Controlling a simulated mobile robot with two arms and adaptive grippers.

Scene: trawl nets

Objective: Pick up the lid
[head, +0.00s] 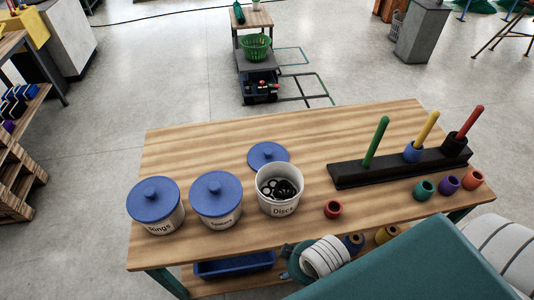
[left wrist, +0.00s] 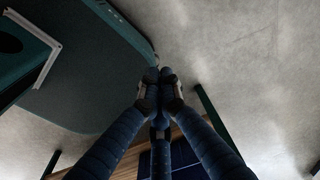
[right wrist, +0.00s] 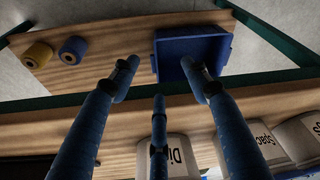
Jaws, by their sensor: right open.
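A loose blue lid (head: 268,153) with a round knob lies on the wooden table, just behind the open white "Discs" canister (head: 279,205), which holds dark discs. Two more blue lids sit on the canisters to its left: one on the leftmost canister (head: 165,222), one on the middle canister (head: 222,215). My right gripper (right wrist: 160,65) is open and empty in the right wrist view, near the table's front side with the canisters at the bottom of that view. My left gripper (left wrist: 159,73) has its fingertips together with nothing visible between them. Neither gripper's fingers show in the head view.
The wooden table (head: 190,142) also carries a black peg rack (head: 347,175) with green, yellow and red pegs. Several coloured rings lie near it, and a red ring (head: 333,209) lies beside the Discs canister. A blue bin (right wrist: 172,48) and spools sit on the lower shelf.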

